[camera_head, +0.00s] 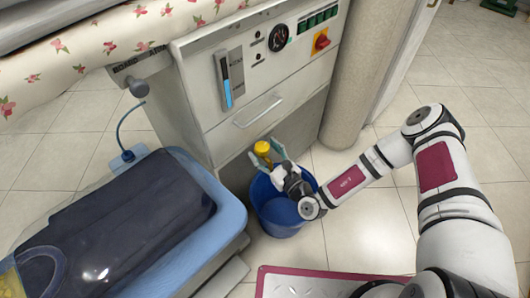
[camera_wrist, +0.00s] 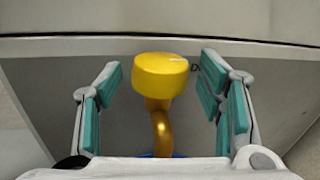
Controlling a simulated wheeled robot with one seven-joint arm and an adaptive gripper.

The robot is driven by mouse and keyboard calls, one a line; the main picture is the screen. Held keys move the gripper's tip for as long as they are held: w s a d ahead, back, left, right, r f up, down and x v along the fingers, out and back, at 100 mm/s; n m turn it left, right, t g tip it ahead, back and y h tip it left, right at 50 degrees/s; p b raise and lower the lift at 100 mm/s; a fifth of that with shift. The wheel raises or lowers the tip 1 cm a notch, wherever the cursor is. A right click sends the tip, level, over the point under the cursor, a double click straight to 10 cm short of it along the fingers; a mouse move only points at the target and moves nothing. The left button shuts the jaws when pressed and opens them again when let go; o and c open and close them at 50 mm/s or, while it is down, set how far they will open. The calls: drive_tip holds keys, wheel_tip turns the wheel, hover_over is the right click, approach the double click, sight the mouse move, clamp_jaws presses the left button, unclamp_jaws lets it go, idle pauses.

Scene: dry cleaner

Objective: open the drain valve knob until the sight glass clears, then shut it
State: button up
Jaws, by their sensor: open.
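The yellow drain valve knob (camera_head: 262,147) is low on the front of the grey machine, above a blue bucket (camera_head: 277,207). In the wrist view the knob (camera_wrist: 160,75) sits between my open fingers, with a gap on each side. A brass-coloured curved pipe (camera_wrist: 162,132) runs down below it. My gripper (camera_head: 268,158) is at the knob; in the wrist view its teal pads (camera_wrist: 157,95) are apart and do not touch it. The sight glass (camera_head: 227,80) on the machine front shows blue in its lower part.
A gauge (camera_head: 278,37) and a red-and-yellow switch (camera_head: 321,41) are on the panel, with a drawer handle (camera_head: 257,112) below. A padded ironing board (camera_head: 120,225) stands at left. A red-edged mat (camera_head: 325,284) lies in front.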

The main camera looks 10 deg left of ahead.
drive_tip(key=c, duration=1.1)
